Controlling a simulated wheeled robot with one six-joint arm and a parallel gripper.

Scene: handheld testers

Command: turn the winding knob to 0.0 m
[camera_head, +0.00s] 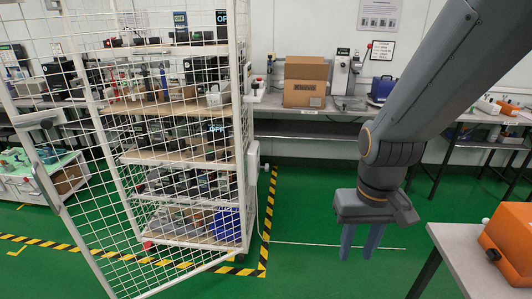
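An orange box (510,243) stands on the grey table at the lower right, cut off by the picture edge. A small black knob (493,255) sticks out of its left side. It may be the winding knob, but I cannot tell, and no 0.0 m mark can be read. My gripper (357,252) hangs pointing down over the green floor, left of that table and apart from it. Its two fingers are apart with nothing between them.
A white wire-mesh cage (247,150) with an open mesh door and loaded shelves stands at the left. A grey bench (300,124) along the back wall carries a cardboard box (305,82) and devices. The near table's edge (450,262) is close on the right. Green floor between is clear.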

